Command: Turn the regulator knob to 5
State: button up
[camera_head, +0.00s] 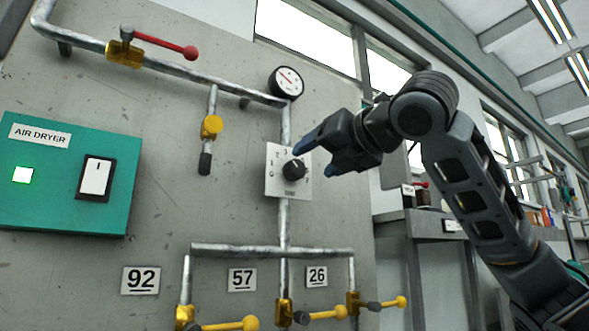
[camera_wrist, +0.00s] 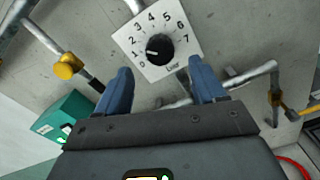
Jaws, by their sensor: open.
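The regulator knob (camera_head: 294,170) is round and black, on a white square dial plate (camera_head: 273,187) fixed to the pipe on the grey wall panel. In the wrist view the knob (camera_wrist: 159,48) sits amid the numbers 0 to 7 on the plate (camera_wrist: 185,48). A small white mark on the knob points left, about at 1. My gripper (camera_head: 314,159) is open and empty, with two blue fingertips. In the wrist view the gripper (camera_wrist: 159,78) faces the knob, which shows beyond and between the fingertips. The fingers appear apart from the knob.
A pressure gauge (camera_head: 286,82) sits above the dial plate. A yellow valve (camera_head: 211,127) hangs left of it, and a red-handled valve (camera_head: 165,44) is at upper left. The green air dryer box (camera_head: 68,180) is at left. Several yellow-handled valves (camera_head: 238,324) line the bottom.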

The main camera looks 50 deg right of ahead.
aim_at(298, 168)
jog(key=p+x, duration=0.1)
jog(key=x, duration=0.5)
jog(key=shift+w+f+p, duration=0.1)
jog(key=shift+w+p, duration=0.15)
jog(key=shift+p, duration=0.1)
jog(key=shift+c, duration=0.4)
jog(key=c, duration=1)
